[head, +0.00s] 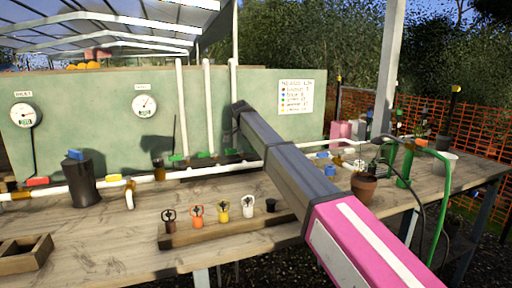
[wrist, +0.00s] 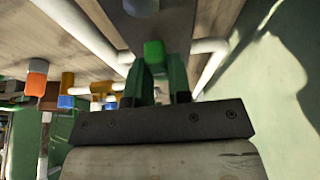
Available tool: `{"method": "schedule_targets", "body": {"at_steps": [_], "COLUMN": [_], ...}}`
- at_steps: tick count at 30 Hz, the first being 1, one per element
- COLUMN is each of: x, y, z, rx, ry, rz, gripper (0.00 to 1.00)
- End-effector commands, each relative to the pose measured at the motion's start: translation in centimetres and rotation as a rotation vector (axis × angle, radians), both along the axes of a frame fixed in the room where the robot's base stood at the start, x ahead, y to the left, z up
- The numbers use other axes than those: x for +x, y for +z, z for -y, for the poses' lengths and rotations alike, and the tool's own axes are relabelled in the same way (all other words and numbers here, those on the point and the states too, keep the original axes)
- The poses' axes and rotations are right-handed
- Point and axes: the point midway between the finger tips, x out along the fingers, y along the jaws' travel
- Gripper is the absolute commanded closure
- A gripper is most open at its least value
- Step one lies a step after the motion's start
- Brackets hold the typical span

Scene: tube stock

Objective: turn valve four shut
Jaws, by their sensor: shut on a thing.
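In the wrist view my gripper (wrist: 161,78) has its two dark green fingers closed around a bright green block (wrist: 153,52), which looks like a valve handle by a white pipe (wrist: 208,46). In the head view my arm runs from the lower right up to the wall, and my gripper is hidden there. Several green valve handles show along the foot of the wall, among them one at left (head: 178,157). A red handle (head: 37,181) and a blue handle (head: 75,155) sit farther left. I cannot read a number on any valve.
A wooden rack with small fittings (head: 170,241) stands on the bench (head: 120,250) below my arm. Two gauges (head: 144,104) hang on the green wall. A dark cylinder (head: 83,184) stands at left. A terracotta pot (head: 363,190) is just right of my arm.

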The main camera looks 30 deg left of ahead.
Motion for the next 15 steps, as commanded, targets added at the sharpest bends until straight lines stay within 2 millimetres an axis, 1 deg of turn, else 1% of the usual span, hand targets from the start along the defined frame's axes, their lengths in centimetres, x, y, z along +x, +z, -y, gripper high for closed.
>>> {"method": "schedule_targets", "body": {"at_steps": [6, 15], "x": [0.18, 0.17], "y": [0.01, 0.01], "z": [-0.17, -0.17], "rx": [0.001, 0.001], "ry": [-0.036, -0.043], "rz": [0.000, 0.000], "gripper": [1.00, 1.00]}}
